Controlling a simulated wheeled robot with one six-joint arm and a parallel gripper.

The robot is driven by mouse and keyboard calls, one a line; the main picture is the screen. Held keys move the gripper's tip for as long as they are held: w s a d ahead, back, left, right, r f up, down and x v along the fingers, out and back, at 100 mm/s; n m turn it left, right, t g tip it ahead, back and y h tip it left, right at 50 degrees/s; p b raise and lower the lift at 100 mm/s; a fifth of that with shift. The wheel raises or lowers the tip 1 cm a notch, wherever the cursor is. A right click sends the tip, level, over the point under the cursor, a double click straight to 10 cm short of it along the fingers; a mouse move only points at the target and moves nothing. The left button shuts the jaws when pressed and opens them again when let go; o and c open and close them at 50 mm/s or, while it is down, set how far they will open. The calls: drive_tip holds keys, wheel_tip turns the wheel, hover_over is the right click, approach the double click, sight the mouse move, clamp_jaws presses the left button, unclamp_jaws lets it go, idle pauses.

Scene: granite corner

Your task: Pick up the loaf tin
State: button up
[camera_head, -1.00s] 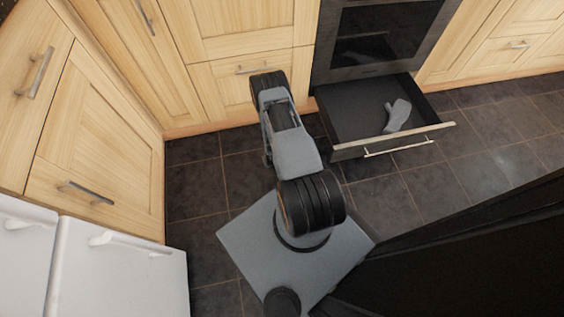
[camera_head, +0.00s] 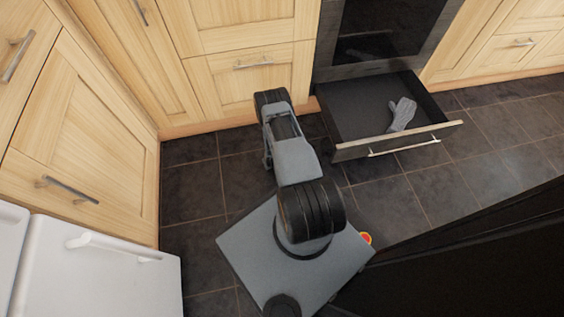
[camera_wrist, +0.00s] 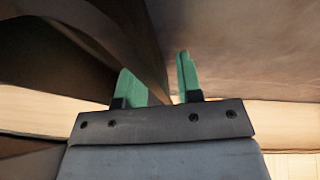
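I see no loaf tin in either view. In the wrist view my gripper (camera_wrist: 160,82) shows two green fingers standing apart. I see nothing held between them, and a dark brown edge runs behind them. In the head view my arm is folded over my base, and my gripper cannot be made out there.
An open drawer (camera_head: 350,153) under the oven (camera_head: 390,30) holds a grey oven mitt (camera_head: 402,114). Wooden cabinets (camera_head: 250,85) line the back and left. A white appliance (camera_head: 100,270) stands front left. Dark tiled floor (camera_head: 195,190) is clear.

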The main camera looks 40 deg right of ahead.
clamp_jaws()
idle(0.3)
drive_tip(key=shift+r, duration=0.15)
